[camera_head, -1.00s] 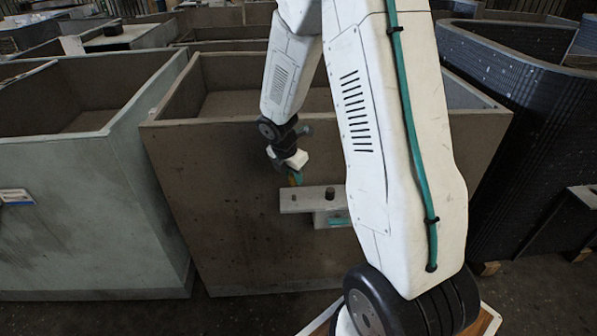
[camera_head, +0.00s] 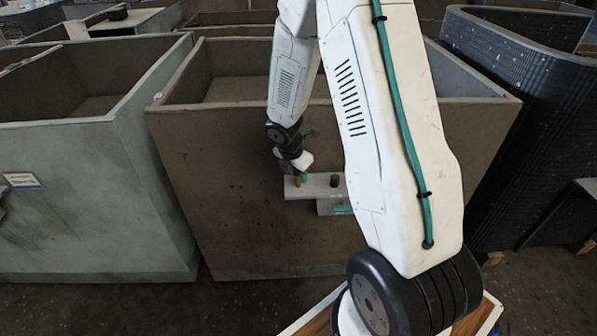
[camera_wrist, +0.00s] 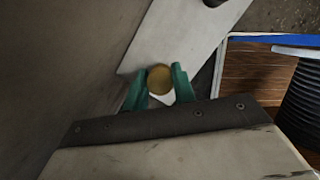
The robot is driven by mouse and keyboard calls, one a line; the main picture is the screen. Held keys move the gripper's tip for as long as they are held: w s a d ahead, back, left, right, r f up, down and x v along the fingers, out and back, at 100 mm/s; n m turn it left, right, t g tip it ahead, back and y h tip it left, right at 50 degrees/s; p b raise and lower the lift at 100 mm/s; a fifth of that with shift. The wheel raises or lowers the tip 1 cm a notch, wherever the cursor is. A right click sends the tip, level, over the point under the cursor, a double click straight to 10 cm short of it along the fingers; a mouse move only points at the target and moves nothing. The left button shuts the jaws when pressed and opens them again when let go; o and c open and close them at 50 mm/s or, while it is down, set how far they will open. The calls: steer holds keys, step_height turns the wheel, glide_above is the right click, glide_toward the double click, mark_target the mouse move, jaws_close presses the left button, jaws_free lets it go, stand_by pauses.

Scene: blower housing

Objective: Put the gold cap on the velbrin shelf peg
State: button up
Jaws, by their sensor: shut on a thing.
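In the wrist view, the green fingers of my gripper (camera_wrist: 159,84) are shut on the round gold cap (camera_wrist: 159,78). In the wrist view the pale shelf (camera_wrist: 180,38) lies beyond the cap. Whether the cap touches the shelf or a peg under it cannot be told.
The brown open-topped housing (camera_head: 230,200) stands behind the shelf. A grey-green bin (camera_head: 90,220) is at left and a black ribbed housing (camera_head: 500,110) at right. The floor in front is partly clear.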

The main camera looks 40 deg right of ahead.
steer(key=shift+f, duration=1.05)
steer(key=o, duration=1)
steer(key=shift+r, duration=0.15)
steer(key=v, duration=0.7)
steer(key=shift+a+r, duration=0.1)
steer(key=shift+r, duration=0.15)
